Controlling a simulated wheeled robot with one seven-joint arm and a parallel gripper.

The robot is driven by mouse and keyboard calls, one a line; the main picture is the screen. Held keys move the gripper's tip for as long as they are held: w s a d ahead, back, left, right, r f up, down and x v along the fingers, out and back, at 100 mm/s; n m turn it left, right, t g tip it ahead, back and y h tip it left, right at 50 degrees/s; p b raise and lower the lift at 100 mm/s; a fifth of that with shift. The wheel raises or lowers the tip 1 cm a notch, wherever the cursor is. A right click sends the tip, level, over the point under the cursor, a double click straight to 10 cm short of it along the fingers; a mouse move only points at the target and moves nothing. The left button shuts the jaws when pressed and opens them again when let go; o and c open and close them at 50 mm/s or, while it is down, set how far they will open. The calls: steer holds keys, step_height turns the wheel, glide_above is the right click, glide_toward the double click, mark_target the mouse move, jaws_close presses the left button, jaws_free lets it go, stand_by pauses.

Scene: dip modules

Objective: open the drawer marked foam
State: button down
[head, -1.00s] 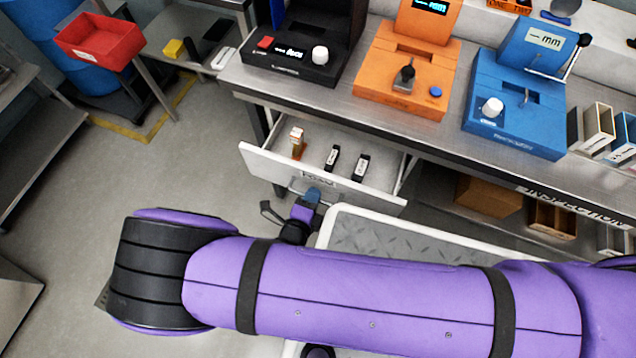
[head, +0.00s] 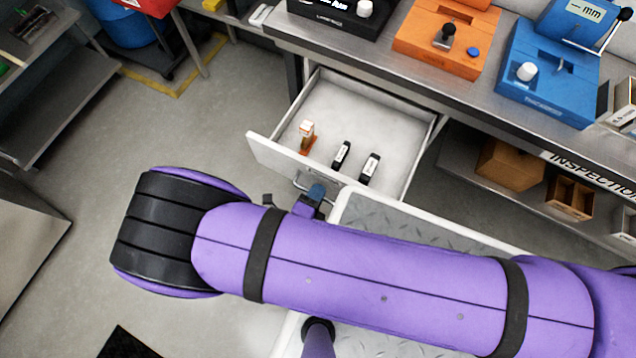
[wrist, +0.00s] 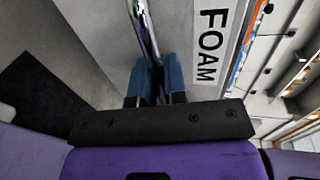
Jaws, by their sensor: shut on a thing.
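The drawer (head: 270,152) under the bench is pulled well out, and its inside shows. Its front carries a FOAM label (wrist: 212,45) in the wrist view. My gripper (head: 314,194) is at the drawer front, its blue fingertips (wrist: 158,78) shut on the metal bar handle (wrist: 146,28). In the head view the handle (head: 302,182) shows just left of the fingertips. Inside the drawer stand an orange and white item (head: 307,136) and two small black items with white labels, one (head: 341,155) left of the other (head: 371,168).
Above the drawer, the steel bench (head: 405,75) carries a black, an orange (head: 447,40) and a blue device (head: 550,70). A shelf below holds brown boxes (head: 510,163). A white-edged plate (head: 425,245) lies under my arm. The floor to the left is open.

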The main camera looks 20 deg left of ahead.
steer(key=shift+s, duration=0.35)
steer(key=c, duration=1.2)
jaws_free()
steer(key=shift+s, duration=0.15)
